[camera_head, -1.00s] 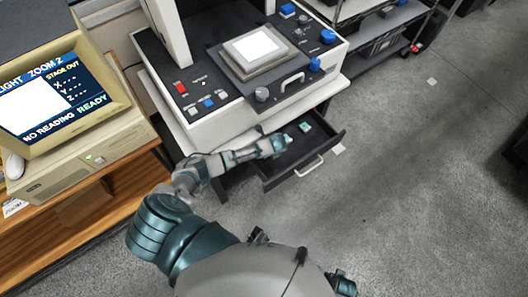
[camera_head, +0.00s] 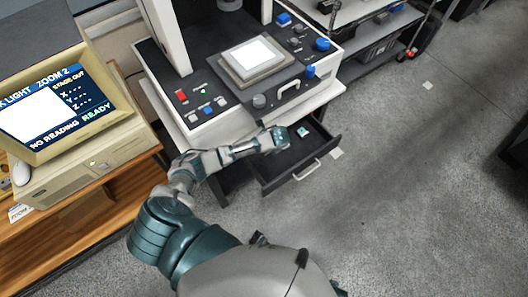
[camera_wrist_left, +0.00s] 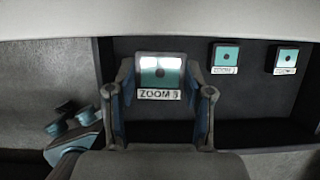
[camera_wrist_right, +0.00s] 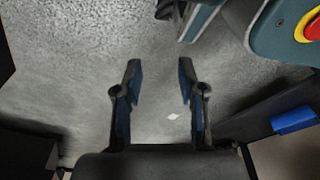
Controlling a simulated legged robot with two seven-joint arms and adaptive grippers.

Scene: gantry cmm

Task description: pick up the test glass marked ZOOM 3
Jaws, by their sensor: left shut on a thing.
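The test glass marked ZOOM 3 (camera_wrist_left: 158,72) is a teal plate with a dark spot and a white label, in the left wrist view. My left gripper (camera_wrist_left: 160,88) is shut on it, one finger at each side, and it looks larger than the glasses beyond. In the head view the left gripper (camera_head: 281,138) is over the open drawer (camera_head: 272,178), and the held glass cannot be made out there. My right gripper (camera_wrist_right: 160,68) is open and empty above the floor in the right wrist view.
Two other teal glasses (camera_wrist_left: 225,58) (camera_wrist_left: 287,60) lie in the drawer; their labels are hard to read. The measuring machine (camera_head: 215,120) stands above the drawer. A monitor (camera_head: 50,105) on a wooden desk is at left.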

